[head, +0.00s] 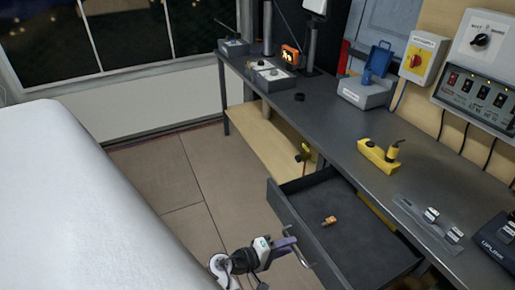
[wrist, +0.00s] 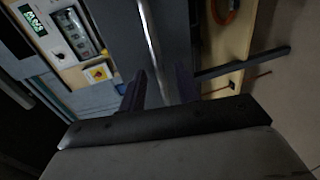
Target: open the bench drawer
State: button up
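The bench drawer (head: 345,240) is pulled well out from under the dark workbench, its inside in view. A small orange-brown item (head: 329,221) lies on its floor. The drawer's metal bar handle (head: 304,260) is on its front. My gripper (head: 290,241) is at the drawer front, by the handle. In the wrist view the handle (wrist: 150,45) runs down between the two dark fingers of my gripper (wrist: 160,92). The fingers stand apart with a narrow gap beside the bar, so I see no firm grip on it.
The bench top (head: 330,130) carries a yellow block (head: 377,156), a grey box with a blue lid (head: 366,90) and several switches. A wooden lower shelf (head: 265,140) is left of the drawer. A large white surface (head: 70,200) fills the left; bare floor (head: 170,180) lies between.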

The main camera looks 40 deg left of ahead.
jog(key=b+v, duration=0.2)
jog(key=v, duration=1.1)
